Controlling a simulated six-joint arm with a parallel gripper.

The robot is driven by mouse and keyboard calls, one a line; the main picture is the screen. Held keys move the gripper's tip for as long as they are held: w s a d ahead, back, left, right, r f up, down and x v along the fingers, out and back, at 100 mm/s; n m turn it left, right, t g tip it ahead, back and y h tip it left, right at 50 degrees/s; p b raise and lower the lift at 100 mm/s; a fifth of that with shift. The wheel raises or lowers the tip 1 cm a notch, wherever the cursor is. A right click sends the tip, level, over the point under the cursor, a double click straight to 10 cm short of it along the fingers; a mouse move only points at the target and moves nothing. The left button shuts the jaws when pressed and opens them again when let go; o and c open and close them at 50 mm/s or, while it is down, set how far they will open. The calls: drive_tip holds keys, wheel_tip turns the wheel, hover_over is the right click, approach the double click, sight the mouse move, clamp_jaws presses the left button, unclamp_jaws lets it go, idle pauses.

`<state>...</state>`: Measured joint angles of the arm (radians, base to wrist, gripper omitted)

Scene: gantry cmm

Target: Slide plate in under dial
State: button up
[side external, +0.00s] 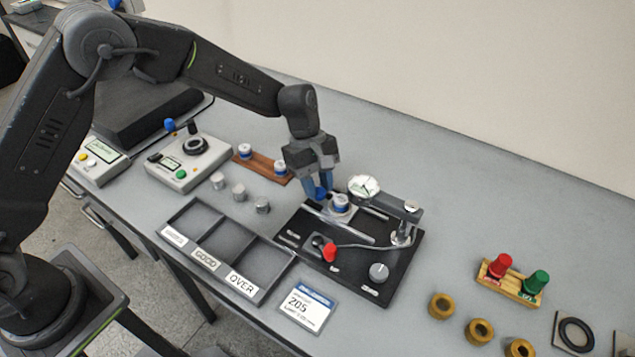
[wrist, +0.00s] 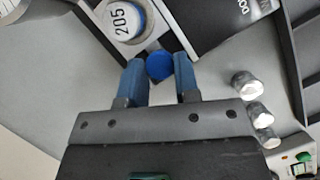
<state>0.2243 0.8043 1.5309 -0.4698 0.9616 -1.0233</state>
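The silver sliding plate (side external: 325,213) sits on the black dial fixture (side external: 385,285) and carries a silver, blue-banded part (side external: 341,204). The part's top reads 205 in the wrist view (wrist: 121,20). The plate has a round blue knob (wrist: 159,66). My gripper (wrist: 160,72) has its two blue fingers on either side of this knob, with no clear gap showing. The dial (side external: 364,187) hangs on an arm from a post, just right of the part, which is not under it. In the side view the fingers partly hide the knob.
A three-bin tray (side external: 222,262) and a 205 card (side external: 307,309) lie in front. A red-tipped lever (side external: 329,252) and grey knob (side external: 378,272) are on the fixture. Several silver cylinders (side external: 239,193) stand left. Brass rings (side external: 441,305) and a red-and-green gauge holder (side external: 512,281) are right.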

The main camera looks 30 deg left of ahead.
sight(338, 197)
drive_tip(key=c, duration=0.4)
drive_tip(key=shift+d, duration=2.35)
drive_tip(key=o, duration=0.9)
drive_tip(key=shift+o, duration=0.2)
drive_tip(key=v, duration=1.4)
